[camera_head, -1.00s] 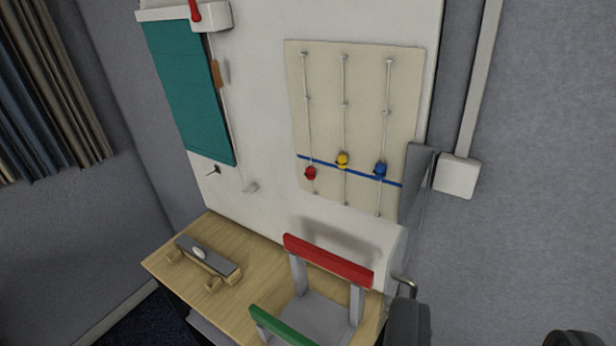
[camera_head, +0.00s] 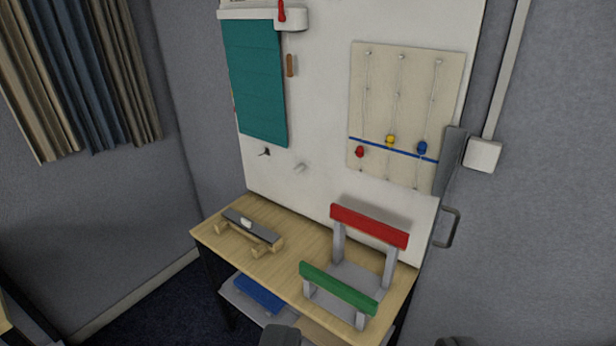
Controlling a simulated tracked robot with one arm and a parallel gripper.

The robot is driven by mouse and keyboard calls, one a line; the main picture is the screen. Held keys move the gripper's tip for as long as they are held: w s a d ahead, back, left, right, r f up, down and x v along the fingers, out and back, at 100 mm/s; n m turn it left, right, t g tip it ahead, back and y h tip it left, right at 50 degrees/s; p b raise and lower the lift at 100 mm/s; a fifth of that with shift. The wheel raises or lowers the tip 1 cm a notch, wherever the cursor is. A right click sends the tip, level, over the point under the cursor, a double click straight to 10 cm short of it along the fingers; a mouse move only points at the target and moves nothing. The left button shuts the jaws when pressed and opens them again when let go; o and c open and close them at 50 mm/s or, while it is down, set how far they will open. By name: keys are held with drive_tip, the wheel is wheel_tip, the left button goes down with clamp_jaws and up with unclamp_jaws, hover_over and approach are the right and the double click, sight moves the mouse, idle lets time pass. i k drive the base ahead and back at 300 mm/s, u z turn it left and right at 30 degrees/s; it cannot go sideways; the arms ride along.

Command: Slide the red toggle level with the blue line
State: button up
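A cream panel (camera_head: 403,90) with three upright strings hangs on the white board. The red toggle (camera_head: 360,152) is on the left string, a little below the blue line (camera_head: 404,153). The yellow toggle (camera_head: 390,140) on the middle string overlaps the line's upper edge. The blue toggle (camera_head: 422,147) on the right string sits at or just above the line. My gripper (camera_head: 369,341) shows only as two dark, widely spaced tips at the bottom edge. It looks open and empty, well away from the panel.
A wooden desk (camera_head: 215,235) stands below the board, with a grey stand with red and green bars (camera_head: 360,285) and a small wooden holder (camera_head: 250,228). A metal handle (camera_head: 451,228) sticks out right of the board. A teal sheet (camera_head: 254,80) hangs left.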

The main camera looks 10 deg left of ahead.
sight(359, 151)
drive_tip(key=z, duration=0.1)
drive_tip(key=k, duration=0.4)
drive_tip(key=u, duration=0.95)
drive_tip(key=i, duration=1.15)
drive_tip(key=z, duration=0.75)
drive_tip(key=i, duration=0.7)
drive_tip(key=z, duration=0.5)
